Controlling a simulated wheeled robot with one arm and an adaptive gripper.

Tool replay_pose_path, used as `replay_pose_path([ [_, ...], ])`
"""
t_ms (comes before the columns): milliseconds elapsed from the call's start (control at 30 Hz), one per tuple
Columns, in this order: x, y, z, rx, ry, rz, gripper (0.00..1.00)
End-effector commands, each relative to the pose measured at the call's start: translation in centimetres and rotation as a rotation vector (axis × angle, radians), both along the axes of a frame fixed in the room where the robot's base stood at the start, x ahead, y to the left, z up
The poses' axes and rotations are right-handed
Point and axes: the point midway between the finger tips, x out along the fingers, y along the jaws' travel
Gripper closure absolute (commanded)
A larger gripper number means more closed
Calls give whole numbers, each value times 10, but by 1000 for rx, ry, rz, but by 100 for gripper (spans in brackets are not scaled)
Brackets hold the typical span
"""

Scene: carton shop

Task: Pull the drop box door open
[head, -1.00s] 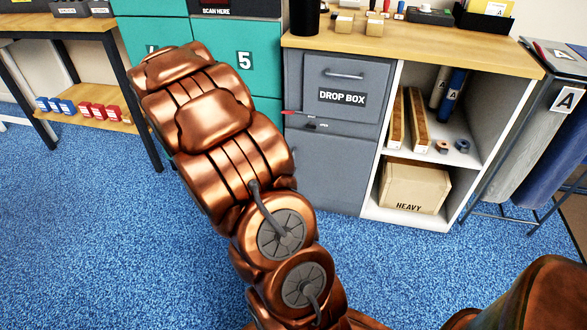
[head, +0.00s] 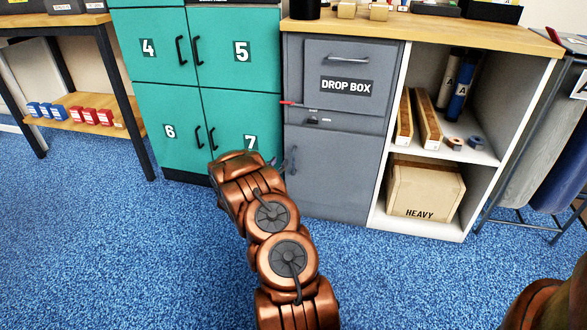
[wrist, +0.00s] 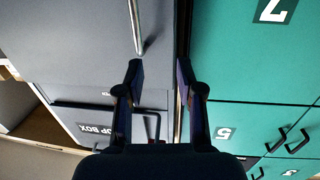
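The grey drop box cabinet has an upper front panel with a DROP BOX label (head: 346,86) and a horizontal handle (head: 347,59). Below it is a plain grey door (head: 335,175), shut flush. In the wrist view a vertical metal bar handle (wrist: 137,25) stands on the grey door; its end is close to my left fingertip, and I cannot tell if they touch. My gripper (wrist: 160,75) is open with nothing visible between its fingers. In the head view my gripper (head: 283,164) is small and dark at the door's left edge, partly hidden by my arm.
Teal lockers (head: 239,118) stand directly left of the cabinet, with black handles. On the right is a white open shelf (head: 418,232) with a HEAVY carton (head: 424,191). A wooden worktop (head: 440,32) lies above. Blue carpet (head: 150,255) in front is clear.

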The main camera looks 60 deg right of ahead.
Motion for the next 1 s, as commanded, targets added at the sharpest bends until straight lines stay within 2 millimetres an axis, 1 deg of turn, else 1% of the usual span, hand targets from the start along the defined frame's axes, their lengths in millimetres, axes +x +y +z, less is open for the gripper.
replay_pose_path([
  [33, -8, -5, -14, -17, -2, -22, 63],
  [100, -16, -8, -20, -34, -1, -42, 63],
  [267, -24, -15, -25, -55, -2, -64, 63],
  [433, -22, -30, -26, -53, -2, -66, 63],
  [700, -17, -65, -26, -55, -3, -65, 63],
  [833, -14, -77, -25, -54, -5, -64, 63],
  [1000, -12, -86, -24, -54, -1, -64, 63],
])
